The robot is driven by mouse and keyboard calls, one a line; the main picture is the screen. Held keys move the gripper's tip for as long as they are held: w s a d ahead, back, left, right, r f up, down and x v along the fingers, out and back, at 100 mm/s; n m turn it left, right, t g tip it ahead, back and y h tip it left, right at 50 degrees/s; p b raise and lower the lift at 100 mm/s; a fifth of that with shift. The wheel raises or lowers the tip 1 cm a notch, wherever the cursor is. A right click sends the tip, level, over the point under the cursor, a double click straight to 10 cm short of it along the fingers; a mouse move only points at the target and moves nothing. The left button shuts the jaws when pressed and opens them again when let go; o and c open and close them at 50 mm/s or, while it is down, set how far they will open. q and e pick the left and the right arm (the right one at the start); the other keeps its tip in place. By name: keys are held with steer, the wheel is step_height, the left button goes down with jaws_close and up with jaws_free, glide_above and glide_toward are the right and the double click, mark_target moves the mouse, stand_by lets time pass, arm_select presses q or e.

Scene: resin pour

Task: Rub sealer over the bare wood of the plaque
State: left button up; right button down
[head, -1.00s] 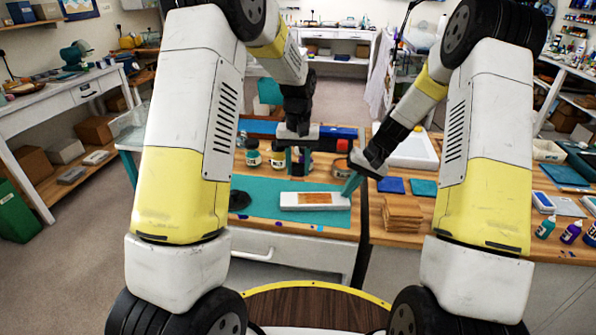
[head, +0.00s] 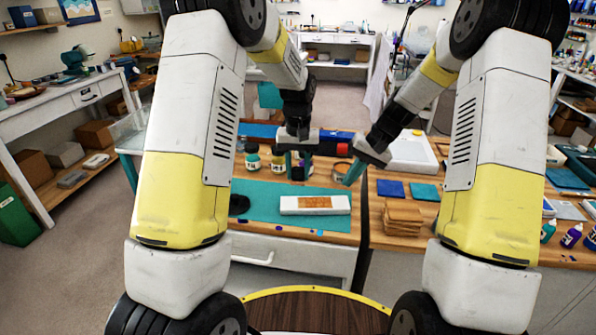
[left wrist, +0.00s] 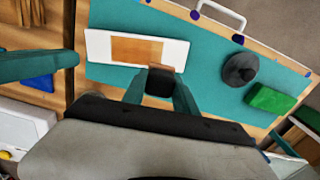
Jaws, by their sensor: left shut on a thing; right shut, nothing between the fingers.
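The plaque (head: 288,205) is a white slab with a brown bare-wood patch (head: 318,202) in its middle, lying flat on the teal mat. It also shows in the left wrist view (left wrist: 102,47). My left gripper (head: 297,174) is over the far side of the plaque. It is shut on a small dark block with a brown face (left wrist: 161,82), seen between its fingers in the left wrist view. I cannot tell whether the block touches the plaque. My right gripper (head: 352,178) is shut and empty, beyond the plaque's right end. Several jars (head: 252,162) stand behind the mat.
The teal mat (head: 262,213) has a black round thing (left wrist: 240,68) and a green block (left wrist: 270,98) on it. Right of the mat are a blue square (head: 390,188), a teal square (head: 421,190) and a stack of brown pieces (head: 403,218). A white tray (head: 415,155) stands behind.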

steer(key=shift+r, duration=0.25)
arm_select(q)
steer(key=shift+r, duration=1.5)
arm_select(e)
steer(key=v, duration=1.2)
steer(key=shift+f, duration=0.1)
